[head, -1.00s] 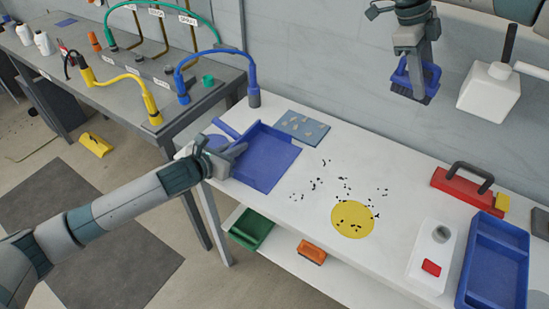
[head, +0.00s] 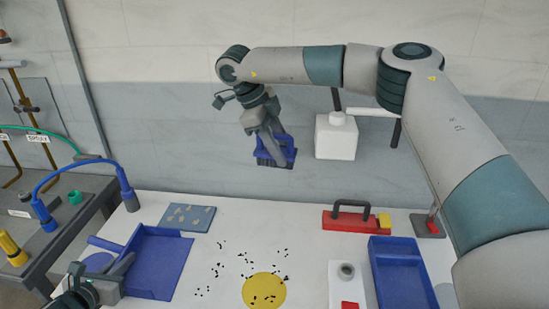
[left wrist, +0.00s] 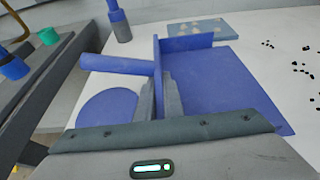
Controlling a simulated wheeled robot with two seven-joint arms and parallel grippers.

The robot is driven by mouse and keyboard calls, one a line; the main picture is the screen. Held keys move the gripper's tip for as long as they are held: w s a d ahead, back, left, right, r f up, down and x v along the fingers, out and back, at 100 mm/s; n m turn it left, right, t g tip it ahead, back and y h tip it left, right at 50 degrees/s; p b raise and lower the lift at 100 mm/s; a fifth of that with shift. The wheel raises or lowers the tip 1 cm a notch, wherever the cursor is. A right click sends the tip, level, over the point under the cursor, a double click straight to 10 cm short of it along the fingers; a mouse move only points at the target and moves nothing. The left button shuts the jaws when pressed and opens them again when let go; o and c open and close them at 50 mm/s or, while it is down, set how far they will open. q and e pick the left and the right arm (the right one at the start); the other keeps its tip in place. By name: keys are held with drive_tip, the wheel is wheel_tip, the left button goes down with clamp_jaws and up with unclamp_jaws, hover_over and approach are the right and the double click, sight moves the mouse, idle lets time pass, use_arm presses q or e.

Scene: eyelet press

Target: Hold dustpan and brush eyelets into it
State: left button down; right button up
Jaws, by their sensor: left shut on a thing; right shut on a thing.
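The blue dustpan (head: 160,262) lies on the white table at the left, its open side towards the eyelets. My left gripper (head: 108,285) is shut on the dustpan's left side wall; in the left wrist view the fingers (left wrist: 163,98) pinch that wall near the handle (left wrist: 115,65). Dark eyelets (head: 222,268) lie scattered on the table right of the dustpan, several of them on the yellow disc (head: 262,291). My right gripper (head: 268,135) is shut on the blue brush (head: 275,158) and holds it in the air, bristles down, well above the back of the table.
A blue-grey plate with pale pieces (head: 188,217) lies behind the dustpan. A red block with a dark handle (head: 350,219), a white box with a red button (head: 349,290) and a blue tray (head: 398,275) stand at the right. A white container (head: 336,137) is near the wall.

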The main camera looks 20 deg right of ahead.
drive_tip(key=s+a+f+m+g+y, duration=0.1)
drive_tip(key=s+a+f+m+y, duration=0.1)
drive_tip(key=s+f+m, duration=0.4)
drive_tip(key=s+a+f+m+g+y, duration=0.2)
drive_tip(key=s+f+m, duration=0.4)
drive_tip(key=s, duration=0.9)
wheel_tip(320, 180, down, 3)
drive_tip(key=shift+s+a+r+m+y, duration=0.15)
drive_tip(key=shift+s+m+y, duration=0.25)
drive_tip(key=shift+y, duration=0.3)
drive_tip(key=shift+f, duration=2.9)
drive_tip(key=shift+w, duration=0.1)
drive_tip(key=shift+w+a, duration=0.35)
drive_tip(key=shift+a, duration=0.35)
drive_tip(key=shift+w+a, duration=0.35)
drive_tip(key=shift+a, duration=0.3)
drive_tip(key=shift+w+a, duration=0.35)
drive_tip(key=shift+a, duration=0.35)
drive_tip(key=shift+w+a, duration=0.35)
drive_tip(key=shift+a, duration=0.3)
drive_tip(key=shift+w+a, duration=0.35)
drive_tip(key=shift+a, duration=0.3)
drive_tip(key=shift+w+a, duration=0.35)
drive_tip(key=shift+a, duration=0.3)
